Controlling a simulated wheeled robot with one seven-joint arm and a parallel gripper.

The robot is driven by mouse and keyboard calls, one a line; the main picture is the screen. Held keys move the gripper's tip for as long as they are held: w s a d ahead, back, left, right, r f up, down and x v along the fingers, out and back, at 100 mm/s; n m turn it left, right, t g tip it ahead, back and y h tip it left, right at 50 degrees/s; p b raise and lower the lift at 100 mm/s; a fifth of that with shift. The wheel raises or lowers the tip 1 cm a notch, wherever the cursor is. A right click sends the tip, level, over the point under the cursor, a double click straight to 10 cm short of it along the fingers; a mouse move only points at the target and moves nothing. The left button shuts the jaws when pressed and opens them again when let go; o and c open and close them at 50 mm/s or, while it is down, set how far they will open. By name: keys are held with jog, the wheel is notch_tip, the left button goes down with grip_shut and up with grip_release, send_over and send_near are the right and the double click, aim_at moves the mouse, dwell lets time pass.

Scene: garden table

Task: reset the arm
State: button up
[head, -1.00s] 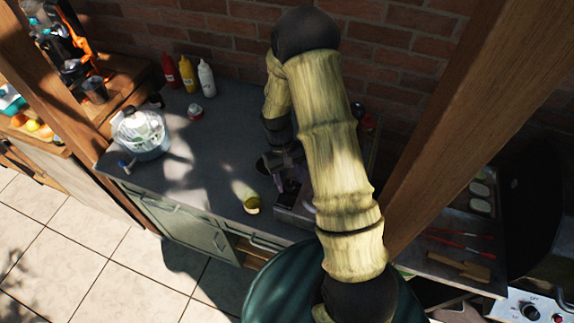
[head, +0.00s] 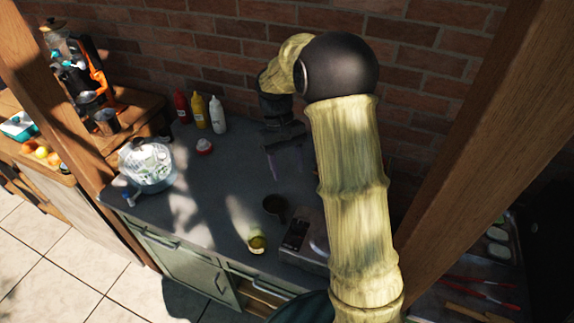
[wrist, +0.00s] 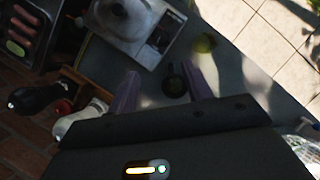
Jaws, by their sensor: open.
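My gripper (head: 286,160) hangs above the grey counter (head: 222,190), near the brick wall. Its two purple-grey fingers are apart with nothing between them in the head view. In the wrist view the fingers (wrist: 162,92) are also spread, with the counter below and beyond them. My bamboo-textured arm hides part of the counter's right side in the head view.
A covered bowl (head: 147,165) and several sauce bottles (head: 199,111) stand left. A wooden post (head: 480,150) rises at right.

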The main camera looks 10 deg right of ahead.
jog(key=shift+w+r, duration=0.1)
jog(key=shift+r, duration=0.2)
dwell(0.4)
jog(key=s+d+f+m+t, duration=0.1)
jog(key=s+t, duration=0.6)
jog(key=s, duration=0.8)
jog(key=shift+d+m+y, duration=0.15)
jog(key=shift+m+y, duration=0.25)
jog(key=shift+m, duration=0.2)
